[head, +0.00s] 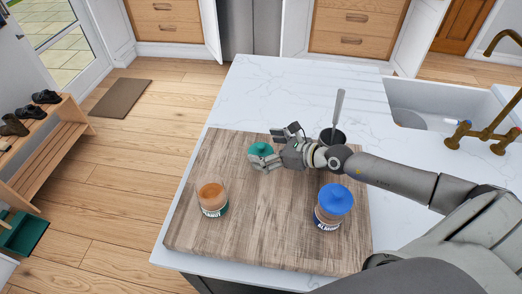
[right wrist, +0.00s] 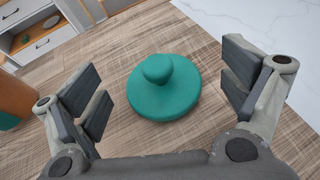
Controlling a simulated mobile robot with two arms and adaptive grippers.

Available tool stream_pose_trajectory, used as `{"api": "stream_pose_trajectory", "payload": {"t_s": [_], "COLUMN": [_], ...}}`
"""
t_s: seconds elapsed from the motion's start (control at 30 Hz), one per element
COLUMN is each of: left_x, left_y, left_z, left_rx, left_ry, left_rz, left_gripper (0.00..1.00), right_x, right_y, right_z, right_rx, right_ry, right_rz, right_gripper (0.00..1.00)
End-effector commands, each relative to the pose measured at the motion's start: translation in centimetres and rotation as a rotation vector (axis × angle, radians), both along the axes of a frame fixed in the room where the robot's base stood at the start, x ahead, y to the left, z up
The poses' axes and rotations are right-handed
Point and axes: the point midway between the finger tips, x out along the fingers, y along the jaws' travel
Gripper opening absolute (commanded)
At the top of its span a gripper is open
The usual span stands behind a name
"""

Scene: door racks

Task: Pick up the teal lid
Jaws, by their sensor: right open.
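The teal lid (head: 259,149) is a round disc with a knob, lying on the wooden board (head: 270,235) near its far side. In the right wrist view the teal lid (right wrist: 163,92) sits knob up between the fingers of my right gripper (right wrist: 165,88). The fingers are apart on both sides and do not appear to touch it. In the head view my right gripper (head: 270,147) reaches the lid from the right and covers part of it. My left gripper is not in view.
An open jar (head: 212,200) with orange-brown contents stands at the board's left. A jar with a blue lid (head: 336,198) stands at the right. A dark cup with a utensil (head: 337,110) is behind my right arm. The sink (head: 430,105) is at the far right.

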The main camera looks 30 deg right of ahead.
Motion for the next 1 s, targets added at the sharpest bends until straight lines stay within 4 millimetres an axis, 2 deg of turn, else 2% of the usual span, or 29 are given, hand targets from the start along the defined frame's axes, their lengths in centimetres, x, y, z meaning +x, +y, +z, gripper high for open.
{"api": "stream_pose_trajectory", "payload": {"t_s": [0.17, 0.43, 0.77, 1.0], "left_x": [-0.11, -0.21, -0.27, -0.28], "left_y": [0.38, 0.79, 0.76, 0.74], "left_z": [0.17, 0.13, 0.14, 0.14], "left_rx": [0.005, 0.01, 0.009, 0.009], "left_ry": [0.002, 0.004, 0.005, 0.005], "left_rz": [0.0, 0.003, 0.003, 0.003], "left_gripper": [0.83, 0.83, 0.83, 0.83], "right_x": [1.28, 1.39, 1.37, 1.37], "right_y": [0.77, 0.83, 0.83, 0.82], "right_z": [-0.52, -0.7, -0.68, -0.67], "right_rx": [0.001, -0.001, -0.001, -0.001], "right_ry": [-0.001, 0.0, 0.0, 0.0], "right_rz": [0.0, 0.0, 0.0, 0.0], "right_gripper": [0.94, 0.94, 0.53, 0.52]}}
